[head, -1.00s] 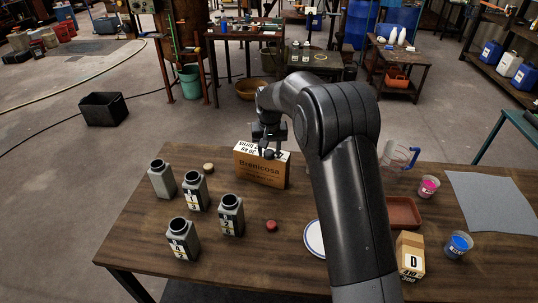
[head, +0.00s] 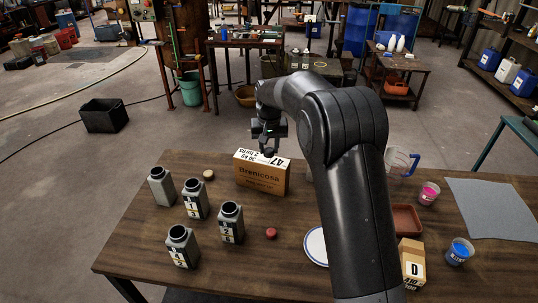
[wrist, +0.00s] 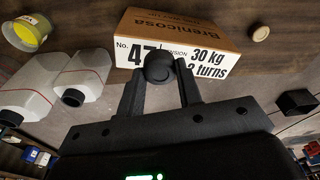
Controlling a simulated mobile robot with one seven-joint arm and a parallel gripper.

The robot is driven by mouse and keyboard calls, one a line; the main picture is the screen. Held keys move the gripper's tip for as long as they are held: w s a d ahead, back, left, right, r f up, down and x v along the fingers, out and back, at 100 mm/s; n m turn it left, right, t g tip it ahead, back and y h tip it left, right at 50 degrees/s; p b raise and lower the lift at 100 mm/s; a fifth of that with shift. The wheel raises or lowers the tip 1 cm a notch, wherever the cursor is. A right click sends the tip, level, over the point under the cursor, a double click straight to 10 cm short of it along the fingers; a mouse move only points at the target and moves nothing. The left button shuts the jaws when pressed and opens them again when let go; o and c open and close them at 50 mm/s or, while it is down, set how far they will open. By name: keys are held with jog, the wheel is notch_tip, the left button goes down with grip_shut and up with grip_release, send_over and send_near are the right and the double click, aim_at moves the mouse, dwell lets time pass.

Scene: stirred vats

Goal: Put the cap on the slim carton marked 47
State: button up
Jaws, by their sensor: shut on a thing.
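The slim brown carton marked 47 (head: 262,177) stands upright at the table's back edge, with a white label on its top. In the wrist view, the carton (wrist: 190,28) lies just beyond my fingertips, its label reading 47, 30 kg, 2 turns. My gripper (head: 268,150) is over the carton's top. In the wrist view, my gripper (wrist: 160,80) is shut on a rounded black cap (wrist: 159,65), which covers part of the label. I cannot tell whether the cap touches the carton. A spout on the carton is not visible.
Several grey black-necked bottles, one of them in front (head: 182,248), stand left of the carton. A tan disc (head: 208,174) and a red cap (head: 271,232) lie nearby. A small box marked D (head: 412,265), a red tray (head: 407,219) and cups are at right.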

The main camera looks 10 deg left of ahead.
aim_at(269, 150)
jog(key=s+d+r, duration=0.2)
jog(key=d+r, duration=0.5)
jog(key=d, duration=0.4)
jog(key=a+f, duration=0.2)
jog(key=a, duration=0.1)
jog(key=w+a+f, duration=0.1)
jog(key=a+f, duration=0.1)
jog(key=a, duration=0.2)
jog(key=w+a+f, duration=0.1)
jog(key=a+f, duration=0.1)
jog(key=a, duration=0.2)
jog(key=shift+f, duration=2.45)
jog(key=o, duration=1)
jog(key=shift+f, duration=0.15)
jog(key=r, duration=0.4)
jog(key=s+r, duration=0.1)
jog(key=r, duration=0.7)
jog(key=shift+s+d+r, duration=0.2)
jog(key=shift+s, duration=0.05)
